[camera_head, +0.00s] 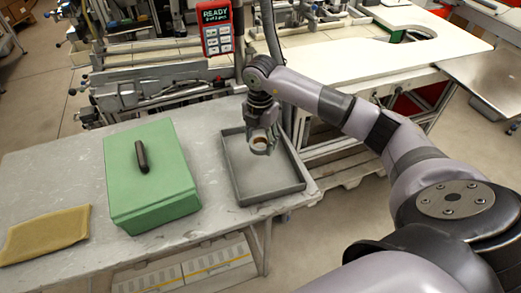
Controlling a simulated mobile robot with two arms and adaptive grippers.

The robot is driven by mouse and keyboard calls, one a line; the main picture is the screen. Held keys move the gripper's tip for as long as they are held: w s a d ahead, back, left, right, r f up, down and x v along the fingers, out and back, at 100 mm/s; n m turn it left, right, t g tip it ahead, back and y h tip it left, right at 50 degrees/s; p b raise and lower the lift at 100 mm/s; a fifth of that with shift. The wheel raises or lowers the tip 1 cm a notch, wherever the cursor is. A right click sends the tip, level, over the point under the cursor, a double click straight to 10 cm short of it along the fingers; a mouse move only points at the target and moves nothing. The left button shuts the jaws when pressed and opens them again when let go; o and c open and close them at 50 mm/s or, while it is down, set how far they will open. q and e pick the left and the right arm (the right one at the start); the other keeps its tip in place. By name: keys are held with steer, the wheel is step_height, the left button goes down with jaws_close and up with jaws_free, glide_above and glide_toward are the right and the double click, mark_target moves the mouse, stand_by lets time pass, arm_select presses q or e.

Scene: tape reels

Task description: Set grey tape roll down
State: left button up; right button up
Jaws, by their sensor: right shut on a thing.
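The grey tape roll (260,150) is small, with a brownish inner ring. My right gripper (261,140) is shut on it, pointing down over the grey tray (232,172). The tray is shallow, with raised walls, and looks empty apart from the roll above or in it. I cannot tell whether the roll touches the tray floor. My left gripper is not in view.
A green box (178,182) with a dark handle (141,156) stands left of the tray on the grey table (70,173). A tan folded cloth (45,235) lies at the far left. A red display (217,28) reads READY behind.

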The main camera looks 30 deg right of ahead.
mark_target(260, 161)
steer(key=shift+a+f, duration=0.1)
steer(key=shift+f, duration=0.75)
step_height(260, 161, down, 4)
steer(key=shift+f+p, duration=0.2)
steer(key=shift+p, duration=0.25)
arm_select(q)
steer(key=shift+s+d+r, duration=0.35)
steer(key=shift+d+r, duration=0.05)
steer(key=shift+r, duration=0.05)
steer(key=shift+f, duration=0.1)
arm_select(e)
steer(key=o, duration=1.1)
steer(key=shift+f, duration=0.1)
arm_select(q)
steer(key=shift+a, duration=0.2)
arm_select(e)
steer(key=shift+o, duration=0.2)
